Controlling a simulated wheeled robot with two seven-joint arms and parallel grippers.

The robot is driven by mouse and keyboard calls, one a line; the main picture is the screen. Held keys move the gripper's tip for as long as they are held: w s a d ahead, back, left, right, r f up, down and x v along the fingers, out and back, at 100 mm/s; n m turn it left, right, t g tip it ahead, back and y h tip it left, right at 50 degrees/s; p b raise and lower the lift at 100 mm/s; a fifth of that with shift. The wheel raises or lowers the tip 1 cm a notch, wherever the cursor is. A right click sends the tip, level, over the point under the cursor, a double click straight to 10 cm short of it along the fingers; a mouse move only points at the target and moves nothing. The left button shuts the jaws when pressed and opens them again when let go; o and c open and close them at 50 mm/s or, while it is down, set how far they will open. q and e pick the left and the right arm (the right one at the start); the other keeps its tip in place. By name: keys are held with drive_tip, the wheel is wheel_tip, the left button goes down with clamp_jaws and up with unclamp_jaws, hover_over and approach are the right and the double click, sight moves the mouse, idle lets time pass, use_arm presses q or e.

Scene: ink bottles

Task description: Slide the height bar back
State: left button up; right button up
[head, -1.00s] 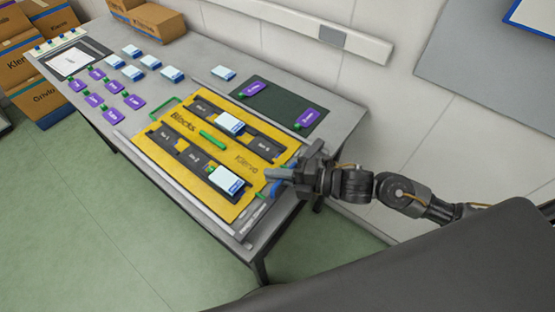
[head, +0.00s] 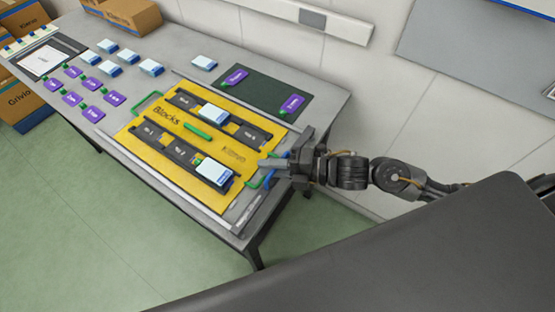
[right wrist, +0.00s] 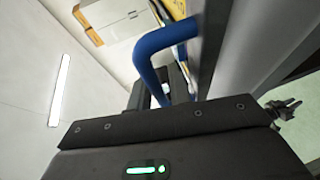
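The yellow board (head: 228,189) lies on the grey table with black slotted strips, and white-topped blue blocks sit in the strips. A grey bar (head: 262,212) runs along the board's right end, and I take it for the height bar. A blue handle (head: 267,181) shows beside it, under my right gripper (head: 268,168). In the right wrist view the blue handle (right wrist: 160,42) curves close in front of the gripper, between its dark parts. I cannot tell whether the fingers are closed on it.
Several white-topped blocks (head: 150,67) and purple tags (head: 92,83) lie to the left. A dark mat (head: 262,92) with two purple tags lies behind the board. The wall (head: 390,105) stands close behind the table. Cardboard boxes (head: 130,14) are at the back left.

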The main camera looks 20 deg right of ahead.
drive_tip(key=shift+s+d, duration=0.15)
drive_tip(key=shift+d, duration=0.15)
drive_tip(key=b+v, duration=0.2)
drive_tip(key=v, duration=0.8)
drive_tip(key=shift+s+b, duration=0.15)
drive_tip(key=shift+b, duration=0.2)
drive_tip(key=shift+d, duration=0.1)
